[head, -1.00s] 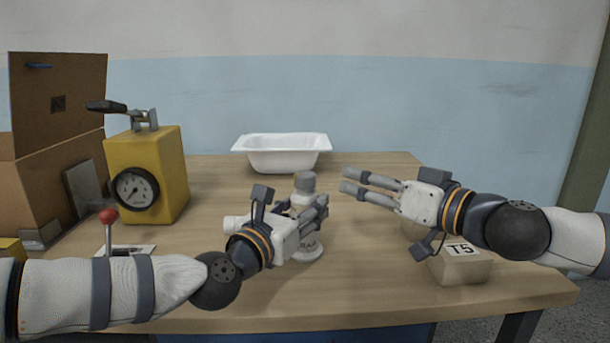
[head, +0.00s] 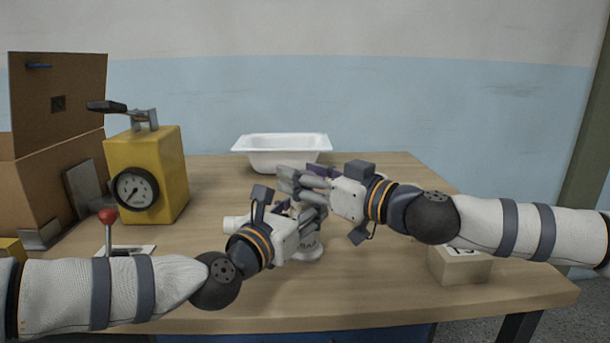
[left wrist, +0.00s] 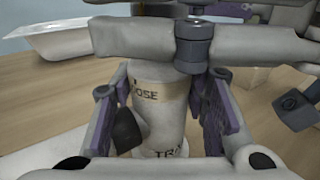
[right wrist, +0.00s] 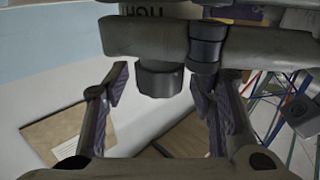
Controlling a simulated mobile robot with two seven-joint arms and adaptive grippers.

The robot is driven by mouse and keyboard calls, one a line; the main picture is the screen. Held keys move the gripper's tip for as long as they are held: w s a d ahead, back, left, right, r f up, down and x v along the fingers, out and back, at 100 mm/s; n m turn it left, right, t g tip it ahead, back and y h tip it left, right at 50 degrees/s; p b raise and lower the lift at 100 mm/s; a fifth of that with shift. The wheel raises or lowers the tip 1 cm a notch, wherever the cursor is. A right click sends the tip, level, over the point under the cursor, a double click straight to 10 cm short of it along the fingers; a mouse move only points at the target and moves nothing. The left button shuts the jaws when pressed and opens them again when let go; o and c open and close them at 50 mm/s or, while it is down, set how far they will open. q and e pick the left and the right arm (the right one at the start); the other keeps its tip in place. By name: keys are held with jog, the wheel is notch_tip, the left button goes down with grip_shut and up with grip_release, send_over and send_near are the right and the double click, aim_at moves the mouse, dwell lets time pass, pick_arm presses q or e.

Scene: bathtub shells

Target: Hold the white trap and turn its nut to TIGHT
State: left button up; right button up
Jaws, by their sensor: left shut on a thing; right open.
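The white trap (head: 308,252) stands on the table, mostly hidden by my grippers in the head view. My left gripper (head: 318,212) is shut on its body; in the left wrist view the body (left wrist: 160,122) is between the fingers, with a tan band ending in "OSE". The grey nut (right wrist: 160,80) shows in the right wrist view, between the spread fingers of my right gripper (head: 290,180).
A white tub (head: 282,153) stands at the back. A yellow gauge box (head: 165,172), an open cardboard box (head: 50,180) and a red-knobbed lever (head: 108,216) are at left. A tan block (head: 460,265) is at right. The table's back right is clear.

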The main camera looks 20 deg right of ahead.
jog(key=c, duration=1.2)
